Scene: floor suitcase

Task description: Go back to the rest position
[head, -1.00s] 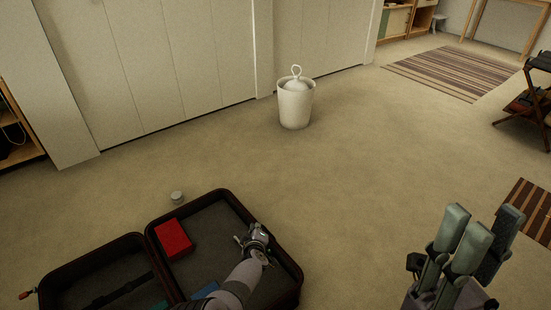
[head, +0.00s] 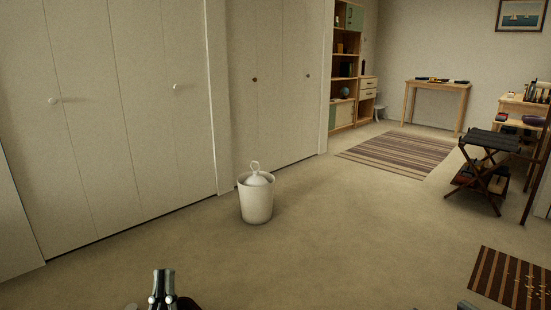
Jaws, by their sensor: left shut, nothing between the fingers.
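My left gripper (head: 163,274) shows at the bottom edge, left of centre, pointing up in the picture with its fingers together and nothing held. Only its front end is in view. A small grey piece at the bottom edge, right of centre, seems to be the tip of my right gripper (head: 467,306); too little of it shows to tell its state. The suitcase is out of view below the frame.
A white bin (head: 256,202) with a ring-topped lid stands on the carpet before white closet doors (head: 140,110). A striped rug (head: 398,154), a dark folding stand (head: 490,165) and a brown striped mat (head: 512,284) lie to the right. The middle floor is clear.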

